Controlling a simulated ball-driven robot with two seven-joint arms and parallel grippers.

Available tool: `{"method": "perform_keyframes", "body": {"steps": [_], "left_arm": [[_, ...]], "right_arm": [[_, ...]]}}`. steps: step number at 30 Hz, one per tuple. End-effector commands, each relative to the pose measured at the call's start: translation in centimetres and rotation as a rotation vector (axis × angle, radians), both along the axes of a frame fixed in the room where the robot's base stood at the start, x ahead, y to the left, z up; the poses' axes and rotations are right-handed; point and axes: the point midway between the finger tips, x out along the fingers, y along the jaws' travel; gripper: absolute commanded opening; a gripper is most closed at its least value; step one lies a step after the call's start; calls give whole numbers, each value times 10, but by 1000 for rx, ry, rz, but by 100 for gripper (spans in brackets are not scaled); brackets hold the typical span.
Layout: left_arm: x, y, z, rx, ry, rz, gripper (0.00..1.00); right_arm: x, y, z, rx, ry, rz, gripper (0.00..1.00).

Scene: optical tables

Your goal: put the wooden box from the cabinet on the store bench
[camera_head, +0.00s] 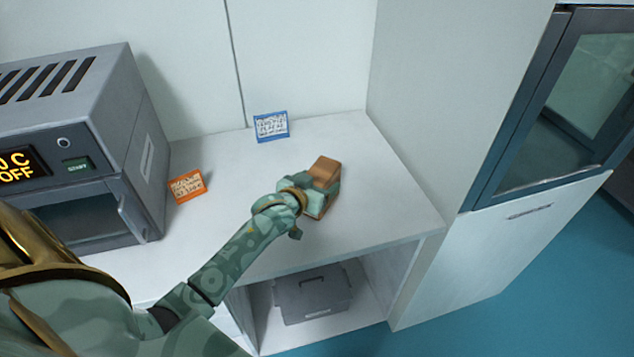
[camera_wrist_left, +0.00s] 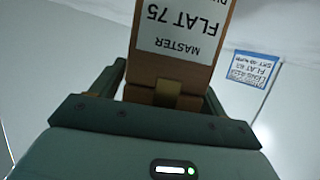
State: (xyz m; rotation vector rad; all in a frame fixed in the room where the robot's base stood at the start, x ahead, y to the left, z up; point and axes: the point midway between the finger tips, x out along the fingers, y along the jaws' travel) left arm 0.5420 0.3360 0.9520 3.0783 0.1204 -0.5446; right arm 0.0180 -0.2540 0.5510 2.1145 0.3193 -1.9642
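The wooden box (camera_head: 325,172) is a brown block at the right part of the white bench top (camera_head: 360,140). In the left wrist view the box (camera_wrist_left: 180,72) shows a white label reading "MASTER FLAT 75", upside down. My left gripper (camera_head: 308,193) reaches it from the left. In the wrist view its two fingers (camera_wrist_left: 168,88) lie close along both sides of the box, with no clear gap. The gripper hides part of the box, and I cannot tell whether its underside touches the bench. My right gripper is not in view.
A grey oven (camera_head: 125,150) stands at the left of the bench. A grey case (camera_head: 312,293) sits on the shelf below. A glass-door cabinet (camera_head: 545,120) is at the right.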

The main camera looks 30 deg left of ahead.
Motion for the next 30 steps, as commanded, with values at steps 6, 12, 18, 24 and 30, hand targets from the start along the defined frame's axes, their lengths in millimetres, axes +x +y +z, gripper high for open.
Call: {"method": "perform_keyframes", "body": {"steps": [6,12,18,24,30], "left_arm": [[0,0,0,0,0,0,78],[-10,-1,6,0,2,0,78],[-51,-4,23,-1,1,0,78],[-91,-7,37,-1,0,1,78],[-111,-9,43,-1,-1,0,78]], "right_arm": [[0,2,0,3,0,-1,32],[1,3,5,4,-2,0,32],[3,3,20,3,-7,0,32],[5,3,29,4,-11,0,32],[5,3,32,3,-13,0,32]]}}
